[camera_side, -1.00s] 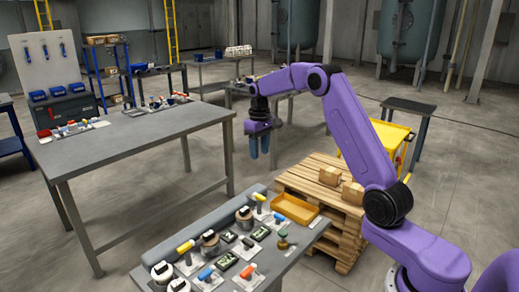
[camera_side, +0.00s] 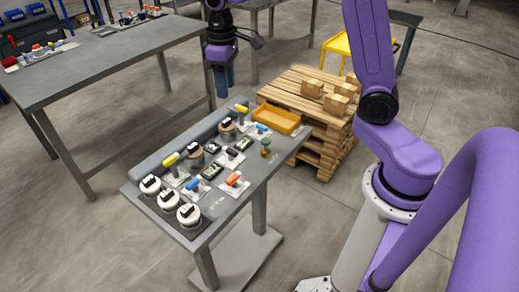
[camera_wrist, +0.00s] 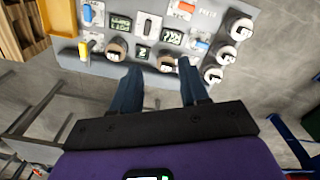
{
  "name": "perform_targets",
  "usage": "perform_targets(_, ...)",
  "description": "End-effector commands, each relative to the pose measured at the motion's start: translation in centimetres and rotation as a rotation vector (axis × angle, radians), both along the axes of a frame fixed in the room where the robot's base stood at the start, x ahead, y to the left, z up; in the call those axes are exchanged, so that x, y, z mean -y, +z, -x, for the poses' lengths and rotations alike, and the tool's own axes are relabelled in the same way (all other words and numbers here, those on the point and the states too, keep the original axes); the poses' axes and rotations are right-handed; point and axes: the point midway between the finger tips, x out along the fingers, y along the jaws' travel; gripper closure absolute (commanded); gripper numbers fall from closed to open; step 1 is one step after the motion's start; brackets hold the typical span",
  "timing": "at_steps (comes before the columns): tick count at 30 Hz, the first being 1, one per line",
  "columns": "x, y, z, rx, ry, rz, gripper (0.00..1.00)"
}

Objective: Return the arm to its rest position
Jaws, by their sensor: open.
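My gripper (camera_side: 224,84) hangs fingers down from my purple arm in the side view, above and behind the far edge of the control bench (camera_side: 226,206). In the wrist view my gripper (camera_wrist: 160,72) shows two dark blue fingers spread apart with nothing between them. The bench's controls lie beyond the fingertips there. No contact with the bench shows.
The bench carries several knobs, gauges and coloured levers, with a yellow tray (camera_side: 277,119) at its far end. A larger grey table (camera_side: 112,62) is at left. Floor between is clear.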

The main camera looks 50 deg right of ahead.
Motion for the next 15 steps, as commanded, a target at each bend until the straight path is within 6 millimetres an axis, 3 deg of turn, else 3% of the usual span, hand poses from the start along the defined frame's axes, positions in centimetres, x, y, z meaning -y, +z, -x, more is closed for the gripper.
perform_targets(6, -3.4, 0.4, 7.5, 0.006, 0.169, -0.003, 0.55)
perform_targets(15, -4.5, -0.2, 18.1, 0.009, 0.393, -0.008, 0.55)
